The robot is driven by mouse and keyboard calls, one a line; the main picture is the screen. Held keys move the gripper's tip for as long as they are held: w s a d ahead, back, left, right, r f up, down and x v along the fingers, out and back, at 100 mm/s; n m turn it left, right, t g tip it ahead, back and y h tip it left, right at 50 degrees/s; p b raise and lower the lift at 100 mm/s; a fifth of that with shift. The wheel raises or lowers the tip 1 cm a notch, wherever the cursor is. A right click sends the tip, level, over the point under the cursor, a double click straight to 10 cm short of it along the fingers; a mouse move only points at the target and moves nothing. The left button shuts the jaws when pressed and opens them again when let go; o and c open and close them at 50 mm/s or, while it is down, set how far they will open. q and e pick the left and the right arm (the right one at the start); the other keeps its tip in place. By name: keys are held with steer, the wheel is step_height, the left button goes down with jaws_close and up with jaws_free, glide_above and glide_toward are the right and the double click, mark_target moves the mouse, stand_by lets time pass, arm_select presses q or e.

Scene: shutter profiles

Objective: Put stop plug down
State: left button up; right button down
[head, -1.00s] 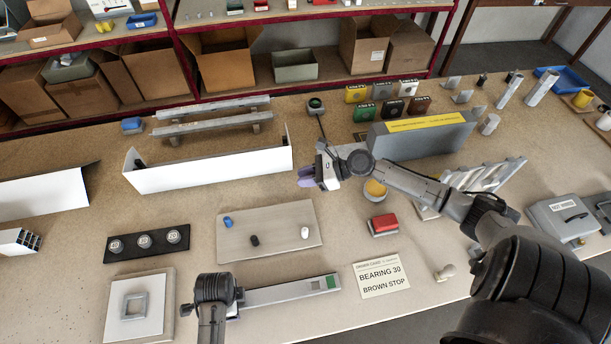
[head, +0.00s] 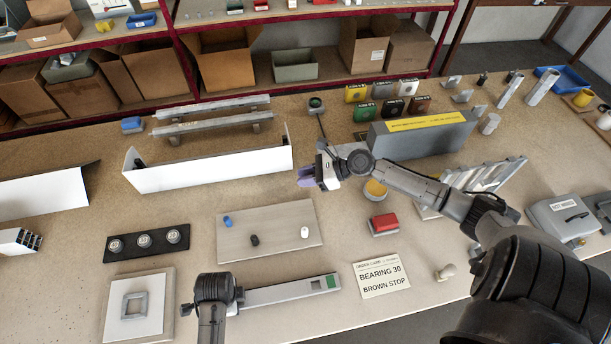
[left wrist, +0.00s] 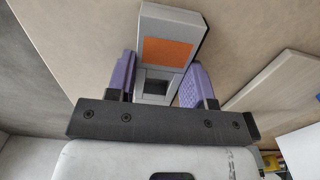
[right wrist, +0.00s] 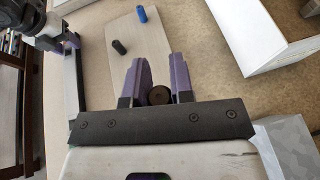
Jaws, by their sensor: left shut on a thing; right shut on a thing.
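The pale board (head: 275,220) lies lower left of this gripper and carries a blue plug (head: 227,222), a black plug (head: 254,240) and a white plug (head: 304,232). My left gripper is low in the head view, its fingers mostly hidden. In the left wrist view, its fingers (left wrist: 158,85) are shut on a grey bar (left wrist: 170,20) with an orange patch.
An order card (head: 381,276) reads "BEARING 30" and "BROWN STOP". A red-topped block (head: 383,223) and a yellow round part (head: 375,189) stand near the right arm. A black strip with round bearings (head: 146,242) lies left of the board. The white profile (head: 210,170) stands behind.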

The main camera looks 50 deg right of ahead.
stand_by(0.3)
glide_above(272, 216)
step_height(272, 216, down, 10)
steer(key=shift+w, duration=0.1)
steer(key=shift+f, duration=2.35)
steer(key=shift+f, duration=0.15)
steer(key=c, duration=1)
jaws_free()
steer(key=v, duration=1.2)
steer(key=shift+d, duration=0.1)
